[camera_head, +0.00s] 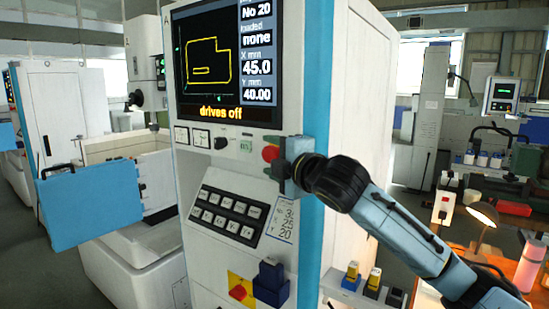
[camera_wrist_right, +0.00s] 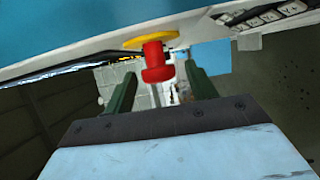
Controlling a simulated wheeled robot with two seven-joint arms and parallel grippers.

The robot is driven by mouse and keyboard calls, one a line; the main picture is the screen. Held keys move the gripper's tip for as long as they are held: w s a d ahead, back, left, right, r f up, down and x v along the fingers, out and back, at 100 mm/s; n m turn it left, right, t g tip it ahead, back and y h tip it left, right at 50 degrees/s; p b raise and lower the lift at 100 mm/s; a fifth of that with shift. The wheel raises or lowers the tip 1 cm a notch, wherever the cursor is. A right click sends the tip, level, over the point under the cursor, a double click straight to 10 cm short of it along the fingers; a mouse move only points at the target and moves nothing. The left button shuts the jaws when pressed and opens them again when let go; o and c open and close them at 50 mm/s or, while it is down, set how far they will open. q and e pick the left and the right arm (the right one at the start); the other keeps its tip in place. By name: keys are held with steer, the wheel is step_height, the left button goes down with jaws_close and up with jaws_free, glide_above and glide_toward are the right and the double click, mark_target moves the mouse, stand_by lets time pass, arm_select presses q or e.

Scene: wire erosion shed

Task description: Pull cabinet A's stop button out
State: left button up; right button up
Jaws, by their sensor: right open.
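Cabinet A (camera_head: 317,100) is the white and blue control cabinet in the middle of the head view. Its red stop button (camera_head: 270,153) sits at the right end of the control row below the screen. In the right wrist view the red button (camera_wrist_right: 157,62) stands out from a yellow collar (camera_wrist_right: 150,40). My right gripper (camera_head: 280,165) is at the button, partly covering it in the head view. Its fingers are open, one on each side of the red head, with gaps visible in the wrist view (camera_wrist_right: 160,75). My left gripper is not in view.
The screen (camera_head: 222,60) reads "drives off". A keypad (camera_head: 225,215) is below the button. Lower down are a red switch on a yellow plate (camera_head: 239,290) and a blue block (camera_head: 270,280). A blue panel (camera_head: 90,205) juts out at left. A cluttered bench with a lamp (camera_head: 483,213) is at right.

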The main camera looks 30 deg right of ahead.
steer(key=shift+s, duration=0.15)
steer(key=s+b, duration=0.8)
steer(key=s, duration=0.5)
stand_by(0.5)
